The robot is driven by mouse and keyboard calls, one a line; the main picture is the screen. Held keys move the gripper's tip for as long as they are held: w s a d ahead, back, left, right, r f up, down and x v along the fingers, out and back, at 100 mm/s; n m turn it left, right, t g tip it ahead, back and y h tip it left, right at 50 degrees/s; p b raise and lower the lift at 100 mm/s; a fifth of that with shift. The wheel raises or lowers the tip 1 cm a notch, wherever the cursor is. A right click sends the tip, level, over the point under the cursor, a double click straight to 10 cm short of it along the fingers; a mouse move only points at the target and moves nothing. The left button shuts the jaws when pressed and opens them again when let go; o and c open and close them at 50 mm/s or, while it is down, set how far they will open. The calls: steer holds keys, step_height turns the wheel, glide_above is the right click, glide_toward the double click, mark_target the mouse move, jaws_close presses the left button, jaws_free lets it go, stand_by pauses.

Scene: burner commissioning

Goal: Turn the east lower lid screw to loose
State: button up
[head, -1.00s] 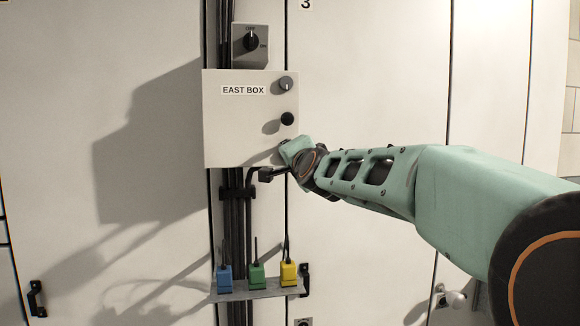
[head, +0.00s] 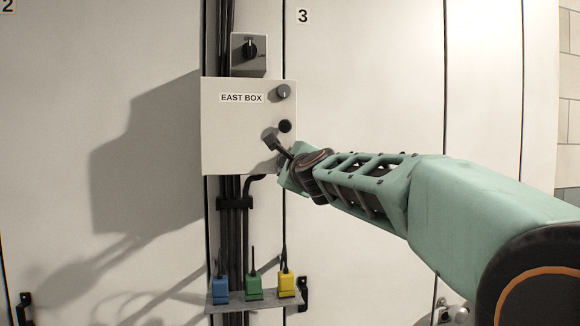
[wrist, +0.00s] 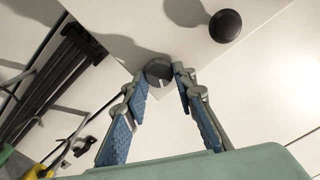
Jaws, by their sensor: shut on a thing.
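The east box (head: 225,135) is a pale box with an "EAST BOX" label, mounted on the cabinet front. Its east lower lid screw (wrist: 157,69) is a round grey head with a pale mark, at the box's corner in the wrist view. My gripper (wrist: 163,76) has its two blue-padded fingers closed around this screw, one tip on each side. In the head view my wrist covers the lower right corner of the box, so the screw is hidden there. The upper lid screw (head: 283,91) is grey with a pale mark, at the upper right.
A black knob (head: 285,126) sits between the two lid screws; it also shows close by in the wrist view (wrist: 225,25). A rotary switch (head: 249,50) is above the box. Dark cables run below it to a shelf (head: 230,308) with blue, green and yellow blocks.

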steer(key=m, duration=0.6)
steer(key=m+b, duration=0.1)
steer(key=m, duration=0.5)
steer(key=shift+s+a+r+m, duration=0.1)
steer(key=shift+a+m, duration=0.05)
steer(key=shift+m, duration=0.25)
stand_by(0.3)
steer(key=o, duration=1.1)
steer(key=shift+o, duration=0.2)
